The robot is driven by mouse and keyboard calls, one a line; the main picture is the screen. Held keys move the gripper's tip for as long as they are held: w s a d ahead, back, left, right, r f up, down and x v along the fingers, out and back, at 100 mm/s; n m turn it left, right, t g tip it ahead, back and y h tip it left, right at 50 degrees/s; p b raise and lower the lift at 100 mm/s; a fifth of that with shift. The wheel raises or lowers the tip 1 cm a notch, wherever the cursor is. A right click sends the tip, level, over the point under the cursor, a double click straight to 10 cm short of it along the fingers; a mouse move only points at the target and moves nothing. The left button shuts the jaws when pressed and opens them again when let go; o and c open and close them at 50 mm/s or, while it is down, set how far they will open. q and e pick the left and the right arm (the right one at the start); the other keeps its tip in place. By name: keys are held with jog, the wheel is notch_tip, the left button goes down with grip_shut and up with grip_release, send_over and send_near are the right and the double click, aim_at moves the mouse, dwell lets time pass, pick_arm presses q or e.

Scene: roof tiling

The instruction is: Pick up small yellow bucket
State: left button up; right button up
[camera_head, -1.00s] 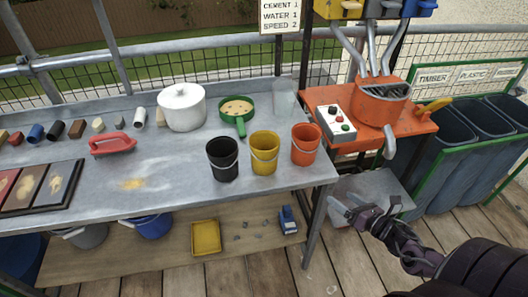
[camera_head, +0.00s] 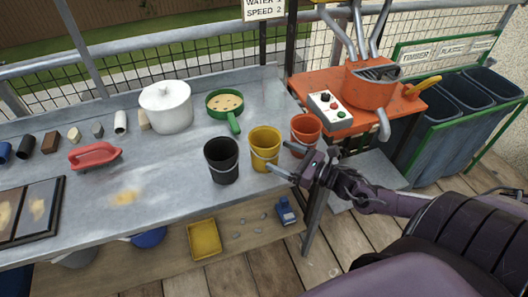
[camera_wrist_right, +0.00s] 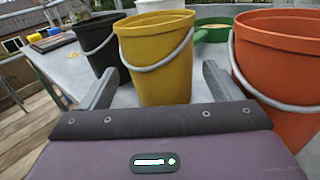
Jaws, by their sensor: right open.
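The small yellow bucket (camera_head: 265,146) stands upright on the grey workbench, between a black bucket (camera_head: 222,158) on its left and an orange bucket (camera_head: 304,130) on its right. My right gripper (camera_head: 287,165) is open at the bench's front edge, just in front of the yellow bucket. In the right wrist view the yellow bucket (camera_wrist_right: 158,60) stands straight ahead, its base showing between the two open fingers (camera_wrist_right: 158,88). Its grey wire handle hangs across its front. I see no grip on it. My left gripper is not in view.
The orange bucket (camera_wrist_right: 283,75) is close to the right finger and the black bucket (camera_wrist_right: 98,45) close to the left. Behind are a green pan (camera_head: 226,104) and a white pot (camera_head: 166,105). An orange mixer (camera_head: 370,85) stands to the right.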

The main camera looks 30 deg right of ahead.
aim_at(266, 150)
jog(key=shift+w+a, duration=0.15)
jog(key=shift+w, duration=0.2)
jog(key=shift+w+a, duration=0.1)
jog(key=shift+w, duration=0.05)
jog(key=p+x, duration=0.1)
jog(key=x, duration=0.3)
jog(key=shift+w+a, duration=0.25)
jog(key=shift+w, duration=0.15)
jog(key=shift+s, duration=0.1)
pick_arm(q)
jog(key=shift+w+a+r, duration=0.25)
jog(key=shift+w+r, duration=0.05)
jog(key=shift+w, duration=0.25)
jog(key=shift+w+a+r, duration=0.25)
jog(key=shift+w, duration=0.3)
pick_arm(e)
jog(key=c, duration=0.6)
